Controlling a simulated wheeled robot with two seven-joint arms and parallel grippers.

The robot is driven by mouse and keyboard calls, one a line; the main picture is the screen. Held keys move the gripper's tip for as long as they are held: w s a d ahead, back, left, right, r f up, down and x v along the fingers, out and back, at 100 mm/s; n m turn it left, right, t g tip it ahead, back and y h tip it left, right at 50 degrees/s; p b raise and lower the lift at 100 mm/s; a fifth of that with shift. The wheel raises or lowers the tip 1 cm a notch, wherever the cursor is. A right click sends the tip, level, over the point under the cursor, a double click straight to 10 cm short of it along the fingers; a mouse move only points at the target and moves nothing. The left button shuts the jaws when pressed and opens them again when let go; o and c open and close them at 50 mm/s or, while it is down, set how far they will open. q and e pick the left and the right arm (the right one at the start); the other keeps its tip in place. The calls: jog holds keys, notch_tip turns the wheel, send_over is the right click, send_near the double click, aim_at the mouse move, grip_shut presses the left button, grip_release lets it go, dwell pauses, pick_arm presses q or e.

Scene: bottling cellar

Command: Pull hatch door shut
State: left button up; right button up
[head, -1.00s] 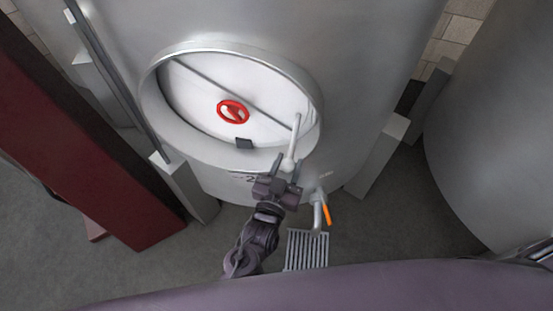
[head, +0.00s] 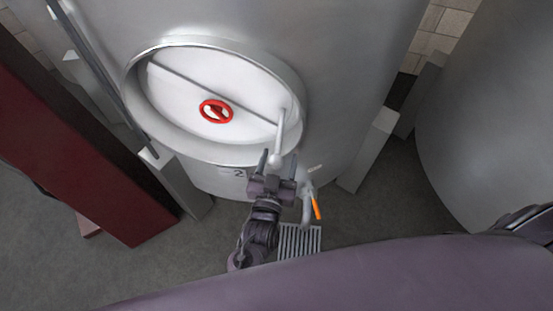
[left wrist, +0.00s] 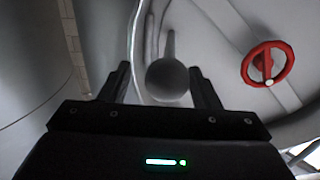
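The hatch door (head: 188,88) is a pale round plate with a red handwheel (head: 216,111), inside the round rim of a steel tank. I cannot tell whether it sits fully flush. A grey lever handle (head: 279,132) with a ball end stands out from its right side. My left gripper (head: 277,162) is open at the ball, just below the hatch rim. In the left wrist view the ball (left wrist: 167,80) shows between the two spread fingers, with a gap on each side; I cannot tell its depth relative to the tips. My right gripper is not in view.
A tap with an orange lever (head: 316,207) is just right of my left gripper, above a floor grate (head: 300,240). Grey tank legs (head: 369,150) flank the hatch. A dark red beam (head: 75,150) stands at left, another steel tank (head: 490,120) at right.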

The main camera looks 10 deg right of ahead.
pick_arm(q)
jog(key=shift+a, duration=0.1)
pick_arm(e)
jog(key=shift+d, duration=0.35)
pick_arm(q)
jog(key=shift+s+a+f, duration=0.1)
jog(key=shift+s+a, duration=0.05)
jog(key=shift+s, duration=0.15)
jog(key=b+v, duration=0.2)
jog(key=v, duration=0.5)
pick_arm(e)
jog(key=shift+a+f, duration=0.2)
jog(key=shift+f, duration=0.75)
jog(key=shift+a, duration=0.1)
